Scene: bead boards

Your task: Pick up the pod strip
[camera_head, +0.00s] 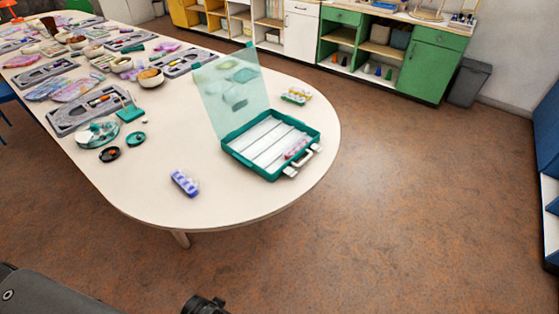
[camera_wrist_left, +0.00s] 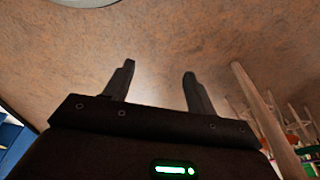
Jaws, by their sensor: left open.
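A blue-purple pod strip (camera_head: 185,183) lies on the near part of the white table, left of the teal case. A second strip with yellow tops (camera_head: 296,96) lies behind the case. A third, pinkish strip (camera_head: 297,147) lies inside the case at its right side. My left gripper (camera_wrist_left: 157,72) is open and empty in the left wrist view, with bare floor beyond its fingers. It is away from all the strips. My right gripper does not show.
The teal case (camera_head: 270,175) stands with its clear lid (camera_head: 215,95) raised. A green lidded jar (camera_head: 136,139) and a black-rimmed lid (camera_head: 109,154) lie left. Grey bead trays (camera_head: 75,123) crowd the far left. The table front around the blue strip is clear.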

